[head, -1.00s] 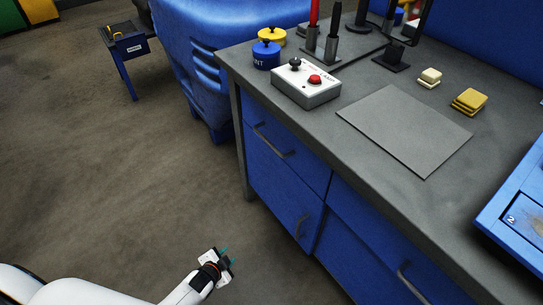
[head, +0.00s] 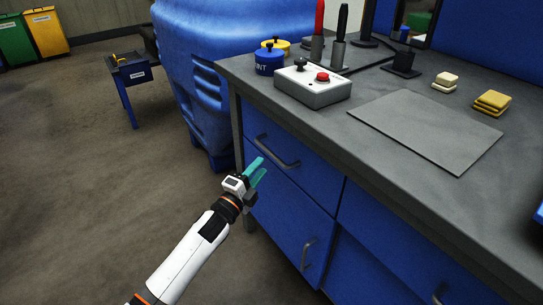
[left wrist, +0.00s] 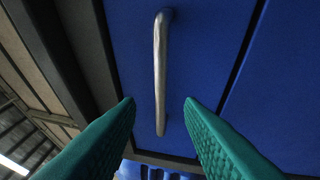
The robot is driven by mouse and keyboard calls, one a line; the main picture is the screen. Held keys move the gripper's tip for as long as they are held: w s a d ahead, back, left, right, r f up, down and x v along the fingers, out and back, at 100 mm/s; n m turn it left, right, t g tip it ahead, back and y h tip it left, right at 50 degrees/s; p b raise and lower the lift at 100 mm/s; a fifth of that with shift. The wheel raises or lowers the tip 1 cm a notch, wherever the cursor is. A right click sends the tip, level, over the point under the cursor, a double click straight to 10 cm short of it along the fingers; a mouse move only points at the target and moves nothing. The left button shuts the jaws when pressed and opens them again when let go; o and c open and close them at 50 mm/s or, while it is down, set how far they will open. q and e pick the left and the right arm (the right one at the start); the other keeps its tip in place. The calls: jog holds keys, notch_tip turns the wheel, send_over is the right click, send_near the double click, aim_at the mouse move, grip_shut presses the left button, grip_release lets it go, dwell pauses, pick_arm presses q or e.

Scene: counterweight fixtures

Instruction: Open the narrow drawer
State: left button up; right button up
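The narrow drawer (head: 290,168) is the blue upper-left front of the workbench, with a grey bar handle (head: 277,152). It looks shut. My left gripper (head: 259,172), with teal fingers, is in front of this drawer, just below and left of the handle in the head view. In the left wrist view the handle (left wrist: 160,70) runs lengthwise in the picture, lined up with the gap between the two spread fingertips (left wrist: 160,101). The fingers are open and empty; I cannot tell whether the handle is between them in depth. My right gripper is out of view.
Below the drawer is a blue door (head: 285,225) with its own handle. The grey benchtop (head: 330,125) holds a control box (head: 312,88), blue and yellow pots, a flat plate (head: 430,128) and small blocks. A blue barrel (head: 220,60) stands behind. The floor at left is open.

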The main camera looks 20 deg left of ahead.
aim_at(272, 153)
pick_arm(q)
jog(key=b+x, duration=0.1)
jog(key=x, duration=0.6)
jog(key=shift+w, duration=0.25)
grip_shut()
